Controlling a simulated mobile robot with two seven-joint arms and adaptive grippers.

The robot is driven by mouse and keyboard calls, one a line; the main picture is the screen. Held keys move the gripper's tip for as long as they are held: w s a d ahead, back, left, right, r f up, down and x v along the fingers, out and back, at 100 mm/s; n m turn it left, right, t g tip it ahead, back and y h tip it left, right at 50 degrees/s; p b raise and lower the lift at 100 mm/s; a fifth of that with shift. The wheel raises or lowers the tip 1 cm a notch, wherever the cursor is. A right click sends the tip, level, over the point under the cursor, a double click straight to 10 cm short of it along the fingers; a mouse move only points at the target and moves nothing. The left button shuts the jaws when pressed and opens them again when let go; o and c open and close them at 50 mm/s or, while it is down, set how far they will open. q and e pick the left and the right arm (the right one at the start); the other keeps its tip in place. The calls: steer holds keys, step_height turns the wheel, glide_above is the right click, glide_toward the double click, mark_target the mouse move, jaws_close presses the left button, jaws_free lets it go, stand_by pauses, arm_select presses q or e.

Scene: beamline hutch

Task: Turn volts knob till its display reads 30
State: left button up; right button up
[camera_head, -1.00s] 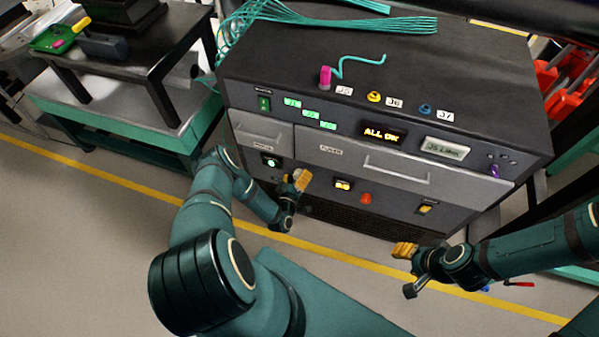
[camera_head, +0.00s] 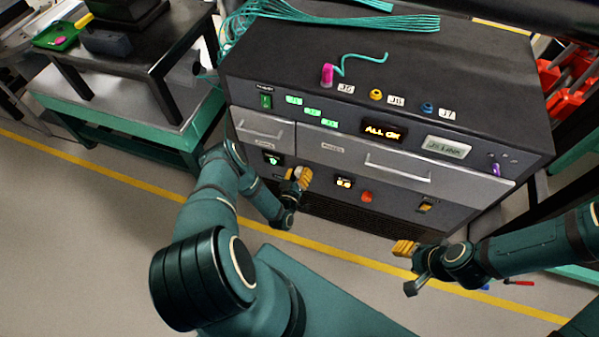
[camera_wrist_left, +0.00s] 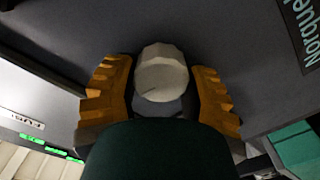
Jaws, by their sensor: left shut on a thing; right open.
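A pale grey-white knob (camera_wrist_left: 161,75) with a dark pointer line stands on the front panel of the dark cabinet. My left gripper (camera_wrist_left: 158,92) has its yellow ridged fingers on both sides of it and is shut on it. In the head view my left gripper (camera_head: 297,177) is at the panel's lower row and hides much of the knob. A small lit yellow display (camera_head: 344,183) is right of the gripper, and a small green-lit one (camera_head: 273,159) is to its left. Their digits and labels are too small to read. My right gripper (camera_head: 404,248) is open and empty, before the cabinet.
The cabinet (camera_head: 470,90) also bears drawers with handles, a red button (camera_head: 367,197), a yellow switch (camera_head: 425,206) and an "ALL OK" display (camera_head: 382,132). Teal cables (camera_head: 330,17) lie on top. A bench (camera_head: 110,110) stands left.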

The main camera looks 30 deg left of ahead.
arm_select(q)
steer(key=m, duration=0.6)
steer(key=shift+w+d+r+p, duration=0.1)
steer(key=shift+w+d+p, duration=0.05)
steer(key=shift+p, duration=0.2)
steer(key=m, duration=0.5)
steer(key=shift+d+m, duration=0.15)
steer(key=shift+m, duration=0.25)
steer(key=m, duration=0.5)
steer(key=shift+w+d+m, duration=0.1)
steer(key=shift+m, duration=0.2)
steer(key=m, duration=0.4)
steer(key=shift+f+m, duration=0.2)
steer(key=shift+m, duration=0.5)
steer(key=o, duration=1.2)
